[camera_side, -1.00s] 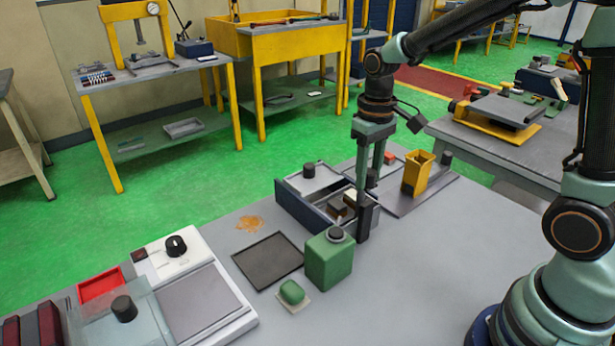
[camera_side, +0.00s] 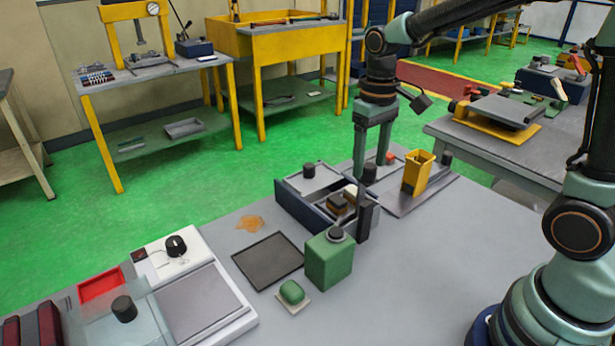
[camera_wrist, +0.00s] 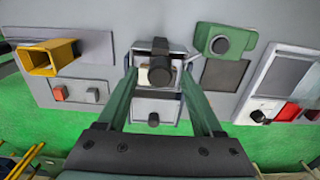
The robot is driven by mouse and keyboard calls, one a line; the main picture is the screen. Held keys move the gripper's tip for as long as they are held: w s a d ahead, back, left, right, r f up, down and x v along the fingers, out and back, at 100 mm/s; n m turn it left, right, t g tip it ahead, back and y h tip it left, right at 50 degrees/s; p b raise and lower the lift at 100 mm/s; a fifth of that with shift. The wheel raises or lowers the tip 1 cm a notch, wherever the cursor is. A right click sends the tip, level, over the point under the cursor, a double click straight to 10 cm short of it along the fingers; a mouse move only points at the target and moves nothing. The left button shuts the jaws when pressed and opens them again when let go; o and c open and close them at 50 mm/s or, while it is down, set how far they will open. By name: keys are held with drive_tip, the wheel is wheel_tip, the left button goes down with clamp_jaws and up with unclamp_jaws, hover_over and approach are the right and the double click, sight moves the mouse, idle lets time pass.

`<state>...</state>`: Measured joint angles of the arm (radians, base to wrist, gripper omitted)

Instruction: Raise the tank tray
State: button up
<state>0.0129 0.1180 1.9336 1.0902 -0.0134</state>
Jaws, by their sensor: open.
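The tank is a dark blue open box (camera_side: 298,208) on the grey bench in the side view. It also shows between my fingers in the wrist view (camera_wrist: 153,92). Small brown, black and pale pieces (camera_side: 338,204) sit inside it. I cannot clearly tell the tray from the tank's inside. A dark upright block (camera_side: 365,216) stands at its right end. My gripper (camera_side: 371,170) points down behind that end, its two green fingers apart. In the wrist view my gripper (camera_wrist: 158,74) is open, with a black knob (camera_wrist: 160,74) showing between the fingers.
A grey lid with a black knob (camera_side: 309,171) is at the tank's back. A green bottle (camera_side: 330,262) stands close in front. A yellow holder (camera_side: 417,174) stands to the right on a grey plate. The bench at front right is clear.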

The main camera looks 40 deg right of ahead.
drive_tip(key=shift+r, duration=1.95)
drive_tip(key=shift+s+r, duration=0.2)
drive_tip(key=s+r+t, duration=0.2)
drive_tip(key=s+t, duration=0.3)
drive_tip(key=s, duration=0.3)
drive_tip(key=shift+s+a+t, duration=0.2)
drive_tip(key=shift+a+t, duration=0.05)
drive_tip(key=shift+t, duration=0.05)
